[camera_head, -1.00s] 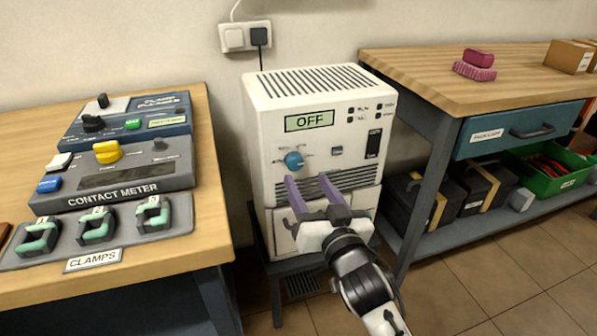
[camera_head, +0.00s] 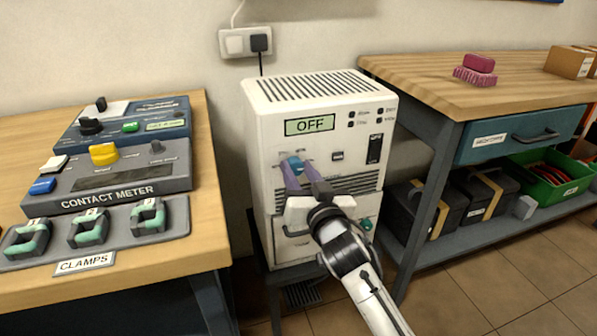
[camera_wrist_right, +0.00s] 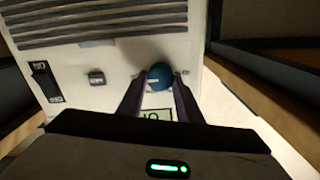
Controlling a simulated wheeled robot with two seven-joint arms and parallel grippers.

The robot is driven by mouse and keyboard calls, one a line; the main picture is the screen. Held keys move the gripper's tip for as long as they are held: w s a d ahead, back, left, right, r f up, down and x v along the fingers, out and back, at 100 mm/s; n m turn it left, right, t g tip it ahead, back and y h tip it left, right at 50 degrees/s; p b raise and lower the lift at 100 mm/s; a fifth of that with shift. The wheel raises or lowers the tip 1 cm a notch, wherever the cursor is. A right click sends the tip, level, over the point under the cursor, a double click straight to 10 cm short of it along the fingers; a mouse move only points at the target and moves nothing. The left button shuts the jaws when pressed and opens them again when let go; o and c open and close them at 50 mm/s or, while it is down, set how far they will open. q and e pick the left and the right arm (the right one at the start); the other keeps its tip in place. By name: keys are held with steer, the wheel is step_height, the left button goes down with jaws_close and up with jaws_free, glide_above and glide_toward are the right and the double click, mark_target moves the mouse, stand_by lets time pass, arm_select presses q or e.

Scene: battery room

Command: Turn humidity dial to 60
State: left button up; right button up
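The blue humidity dial (camera_head: 298,167) is on the front of the white cabinet unit (camera_head: 270,150), below a display (camera_head: 310,126) reading OFF. My right gripper (camera_head: 298,170) reaches up to it with its purple fingers on either side. In the right wrist view the dial (camera_wrist_right: 160,76) sits between the two fingertips (camera_wrist_right: 161,82), which appear closed against its sides. A white pointer mark shows on the dial, but the scale numbers are too small to read. My left gripper is not in view.
A dark switch (camera_head: 375,148) and a small button (camera_head: 337,156) are right of the dial. A bench with the contact meter (camera_head: 120,180) and clamps (camera_head: 88,228) stands left. A workbench (camera_head: 440,95) with a drawer (camera_head: 520,135) stands right, close to the unit.

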steer(key=shift+c, duration=0.6)
steer(key=shift+n+p, duration=0.35)
steer(key=shift+n, duration=0.35)
steer(key=shift+r+n+p, duration=0.1)
steer(key=shift+n+p, duration=0.2)
steer(key=shift+p, duration=0.15)
steer(key=n+p, duration=0.2)
steer(key=n, duration=0.2)
steer(key=shift+a, duration=0.1)
steer(key=shift+s+n+p, duration=0.1)
steer(key=shift+n+p, duration=0.25)
steer(key=shift+n, duration=0.65)
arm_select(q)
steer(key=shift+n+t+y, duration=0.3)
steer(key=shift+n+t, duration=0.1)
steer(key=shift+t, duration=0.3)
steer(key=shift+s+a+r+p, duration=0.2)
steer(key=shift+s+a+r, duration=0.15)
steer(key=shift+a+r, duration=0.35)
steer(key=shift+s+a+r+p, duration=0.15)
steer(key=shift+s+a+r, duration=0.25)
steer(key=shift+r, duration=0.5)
arm_select(e)
steer(key=shift+f+n, duration=0.15)
steer(key=shift+n, duration=0.8)
steer(key=shift+f+n, duration=0.1)
steer(key=shift+n, duration=0.85)
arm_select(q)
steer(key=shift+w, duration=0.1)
